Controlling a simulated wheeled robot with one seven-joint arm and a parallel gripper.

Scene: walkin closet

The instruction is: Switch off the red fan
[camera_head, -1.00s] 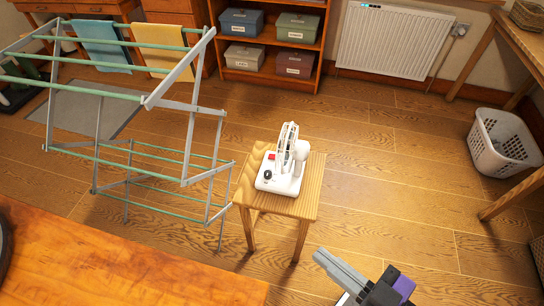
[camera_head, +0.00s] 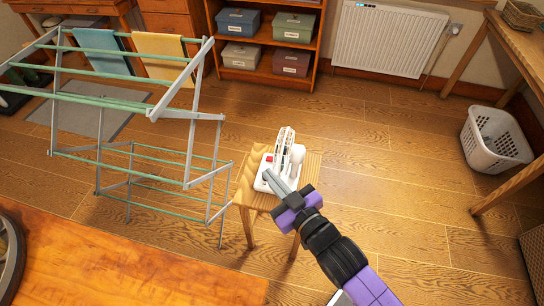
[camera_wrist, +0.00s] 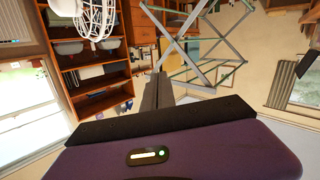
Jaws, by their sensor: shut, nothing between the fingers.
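A small white desk fan (camera_head: 298,158) with a red switch (camera_head: 268,157) on its base stands upright on a wooden stool (camera_head: 312,180). The fan's white wire cage (camera_wrist: 97,18) also shows at the upper left of the wrist view. My gripper (camera_head: 268,174) is shut and empty. Its fingertips overlap the near left part of the fan base, just below the red switch, and hide the dark knob there. I cannot tell whether they touch the base. The shut fingers (camera_wrist: 158,92) point up in the wrist view.
A metal drying rack (camera_head: 150,115) with towels stands left of the stool. A wooden table (camera_head: 120,262) fills the lower left. A white laundry basket (camera_head: 494,140) stands at the right, beside a wooden table. The floor between stool and radiator (camera_head: 390,40) is clear.

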